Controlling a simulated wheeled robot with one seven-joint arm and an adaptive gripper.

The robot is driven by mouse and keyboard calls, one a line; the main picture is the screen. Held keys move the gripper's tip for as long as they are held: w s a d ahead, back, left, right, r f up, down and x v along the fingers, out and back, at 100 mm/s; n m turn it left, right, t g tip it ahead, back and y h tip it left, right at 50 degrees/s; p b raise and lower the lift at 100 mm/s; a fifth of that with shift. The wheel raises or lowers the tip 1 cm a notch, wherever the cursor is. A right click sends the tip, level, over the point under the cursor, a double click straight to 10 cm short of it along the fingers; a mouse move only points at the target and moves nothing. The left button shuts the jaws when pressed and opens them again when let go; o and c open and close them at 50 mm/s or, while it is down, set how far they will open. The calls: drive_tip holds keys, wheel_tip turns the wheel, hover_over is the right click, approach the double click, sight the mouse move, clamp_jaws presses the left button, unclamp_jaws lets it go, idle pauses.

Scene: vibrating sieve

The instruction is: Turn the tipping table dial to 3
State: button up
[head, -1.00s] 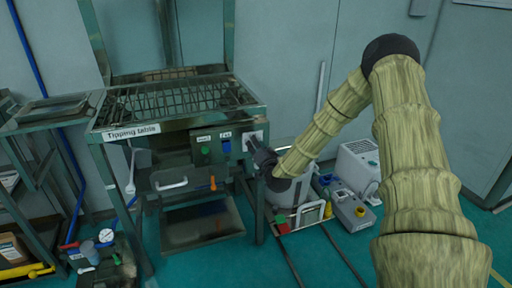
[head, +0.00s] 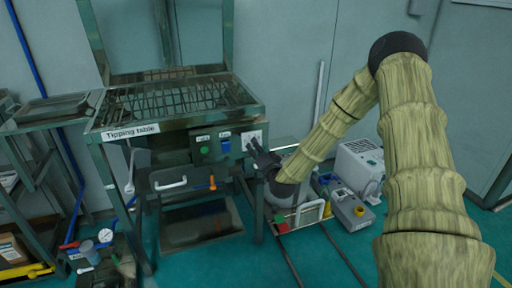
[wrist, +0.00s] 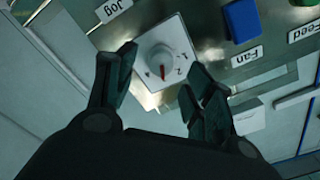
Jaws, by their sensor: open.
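The tipping table (head: 180,117) stands at the left of the head view with a control panel on its front. Its dial is a round white knob (wrist: 162,60) on a white square plate (wrist: 180,39) in the wrist view. A red mark on the knob points toward the lower edge of the plate; a 2 and a 1 are printed at its right. In the head view the plate (head: 251,139) is partly behind my gripper (head: 256,151). In the wrist view my gripper (wrist: 168,78) is open, its two fingers either side of the knob and apart from it.
A blue switch (wrist: 241,20) labelled Fan sits right of the dial, with Jog and Feed labels nearby. A green button (head: 204,150) and an orange-handled lever (head: 213,183) are left of it. Grey machines (head: 350,208) stand on the floor at right.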

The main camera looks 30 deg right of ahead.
drive_tip(key=v, duration=0.8)
drive_tip(key=shift+s, duration=0.35)
drive_tip(key=shift+a+f, duration=0.1)
drive_tip(key=s+a+f+n+g+y, duration=0.2)
drive_tip(key=s+a+f+g, duration=0.1)
drive_tip(key=s+a+f, duration=0.4)
drive_tip(key=s+a+f+n+g+y, duration=0.1)
drive_tip(key=s+a+f+n+g, duration=0.3)
drive_tip(key=f, duration=0.5)
drive_tip(key=s+a+f+n+g+y, duration=0.1)
drive_tip(key=s+a+f+g+y, duration=0.1)
drive_tip(key=s+a+f, duration=0.35)
drive_tip(key=s+a+f+n+g, duration=0.1)
drive_tip(key=s+a+f+g, duration=0.1)
drive_tip(key=s+a+f, duration=0.3)
drive_tip(key=s+a+f+n+g, duration=0.2)
drive_tip(key=s+f+g, duration=0.15)
drive_tip(key=s, duration=0.35)
drive_tip(key=s+a+f+n+g, duration=0.1)
drive_tip(key=s+f, duration=0.1)
drive_tip(key=s, duration=0.4)
drive_tip(key=s+a+f+g, duration=0.2)
drive_tip(key=s, duration=0.5)
wheel_tip(320, 180, up, 14)
drive_tip(key=p, duration=1.3)
drive_tip(key=shift+w+d+h+p, duration=0.25)
drive_tip(key=shift+h+p, duration=0.05)
